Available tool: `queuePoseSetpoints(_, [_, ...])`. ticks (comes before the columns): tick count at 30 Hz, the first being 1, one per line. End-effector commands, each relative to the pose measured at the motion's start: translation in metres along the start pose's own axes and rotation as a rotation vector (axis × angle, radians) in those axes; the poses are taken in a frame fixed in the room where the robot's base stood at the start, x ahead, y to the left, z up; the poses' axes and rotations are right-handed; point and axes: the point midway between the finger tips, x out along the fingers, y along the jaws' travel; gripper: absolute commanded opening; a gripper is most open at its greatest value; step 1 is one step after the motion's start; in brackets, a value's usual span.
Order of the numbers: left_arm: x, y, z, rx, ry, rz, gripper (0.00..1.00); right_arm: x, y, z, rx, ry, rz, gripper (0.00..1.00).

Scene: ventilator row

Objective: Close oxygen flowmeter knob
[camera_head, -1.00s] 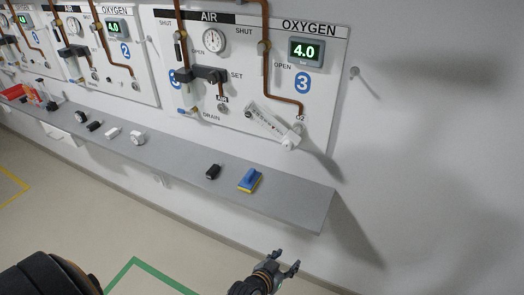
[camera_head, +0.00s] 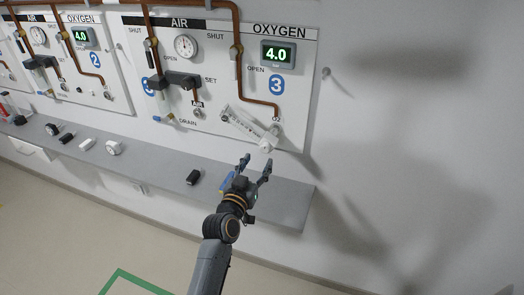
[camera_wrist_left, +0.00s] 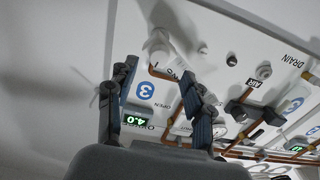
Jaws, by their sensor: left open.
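The oxygen flowmeter (camera_head: 243,124) is a clear and white tube mounted tilted on panel 3, below the OXYGEN label. A white knob-like part (camera_head: 267,143) is at its lower right end. My left gripper (camera_head: 255,163) is open and empty, just below that end and apart from it in the head view. In the left wrist view, upside down, the gripper fingers (camera_wrist_left: 157,80) are spread, with the white flowmeter (camera_wrist_left: 160,42) beyond and between them. The details of the knob are too small to tell. My right gripper is not in view.
A grey shelf (camera_head: 290,200) runs along the wall below the panels. The oxygen display (camera_head: 278,54) reads 4.0. Bare wall is at the right.

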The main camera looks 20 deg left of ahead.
Motion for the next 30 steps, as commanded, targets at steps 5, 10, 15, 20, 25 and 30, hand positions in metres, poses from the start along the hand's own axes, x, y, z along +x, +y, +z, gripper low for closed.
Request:
queuePoseSetpoints(5, [0.031,0.0,-0.001,0.0,0.0,0.0,0.52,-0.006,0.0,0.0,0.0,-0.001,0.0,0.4])
queuePoseSetpoints(10, [0.046,0.0,0.0,0.0,0.0,0.0,0.52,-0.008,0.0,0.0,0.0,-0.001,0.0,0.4])
queuePoseSetpoints(15, [0.051,0.0,0.0,0.0,0.0,0.0,0.52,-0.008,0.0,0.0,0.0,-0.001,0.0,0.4])
queuePoseSetpoints(20, [0.051,0.0,0.001,0.0,0.0,0.0,0.52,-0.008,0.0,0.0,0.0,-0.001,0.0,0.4])
queuePoseSetpoints(25, [0.051,0.0,0.001,0.001,0.0,0.0,0.29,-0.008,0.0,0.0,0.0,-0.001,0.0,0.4])
queuePoseSetpoints(30, [0.051,0.0,0.001,0.001,0.0,0.0,0.0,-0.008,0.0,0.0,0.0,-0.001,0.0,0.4])
